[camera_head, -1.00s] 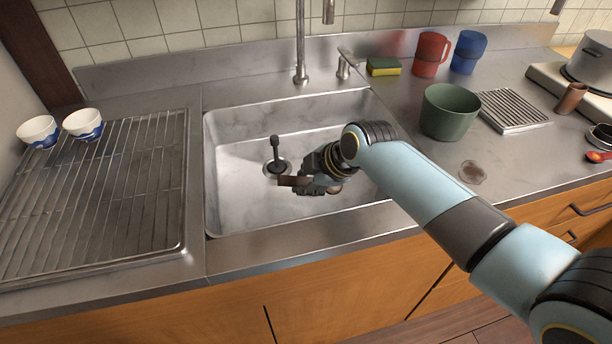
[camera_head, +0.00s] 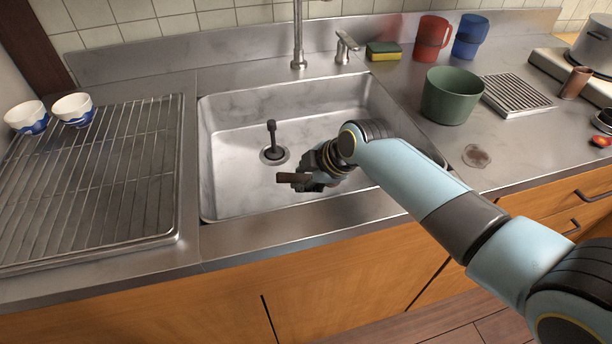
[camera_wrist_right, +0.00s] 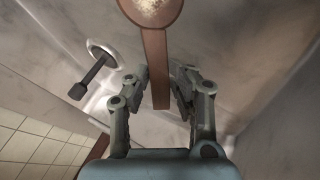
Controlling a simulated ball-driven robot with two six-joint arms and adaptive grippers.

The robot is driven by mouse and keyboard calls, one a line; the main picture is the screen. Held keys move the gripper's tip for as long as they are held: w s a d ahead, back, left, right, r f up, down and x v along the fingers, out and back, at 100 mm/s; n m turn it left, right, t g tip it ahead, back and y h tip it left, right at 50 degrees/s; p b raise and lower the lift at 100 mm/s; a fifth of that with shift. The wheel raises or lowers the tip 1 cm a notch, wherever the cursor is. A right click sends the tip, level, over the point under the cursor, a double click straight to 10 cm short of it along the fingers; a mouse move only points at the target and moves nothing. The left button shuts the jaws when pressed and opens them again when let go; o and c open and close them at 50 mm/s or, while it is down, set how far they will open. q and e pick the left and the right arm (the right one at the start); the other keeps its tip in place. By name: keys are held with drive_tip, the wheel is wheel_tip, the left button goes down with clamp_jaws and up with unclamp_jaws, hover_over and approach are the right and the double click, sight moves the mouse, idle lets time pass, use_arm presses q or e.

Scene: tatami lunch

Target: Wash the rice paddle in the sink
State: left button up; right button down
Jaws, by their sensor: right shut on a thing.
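The rice paddle (camera_wrist_right: 154,62) is brown. In the right wrist view its handle runs between my fingers, and its rounded head with pale, speckled residue is cut off at the top edge. My right gripper (camera_head: 308,182) is shut on the handle, inside the sink basin (camera_head: 232,190), right of the drain and toward the front. The gripper also shows in the right wrist view (camera_wrist_right: 162,84). In the head view only a brown end of the paddle sticks out left of the fingers; its head is hidden. My left gripper is in neither view.
A dark upright stopper (camera_head: 271,135) stands in the drain. The faucet (camera_head: 298,40) and its lever (camera_head: 344,46) are behind the basin. A green tub (camera_head: 452,98), sponge (camera_head: 383,51) and red mug (camera_head: 430,40) stand right. A drying rack (camera_head: 100,190) with cups (camera_head: 73,108) is left.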

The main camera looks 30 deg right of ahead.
drive_tip(key=shift+a, duration=0.1)
drive_tip(key=shift+w+a, duration=0.15)
drive_tip(key=shift+a, duration=0.35)
drive_tip(key=shift+d, duration=0.15)
drive_tip(key=shift+d, duration=0.45)
wheel_tip(320, 180, up, 14)
drive_tip(key=p, duration=1.4)
drive_tip(key=shift+r, duration=0.25)
idle(1.3)
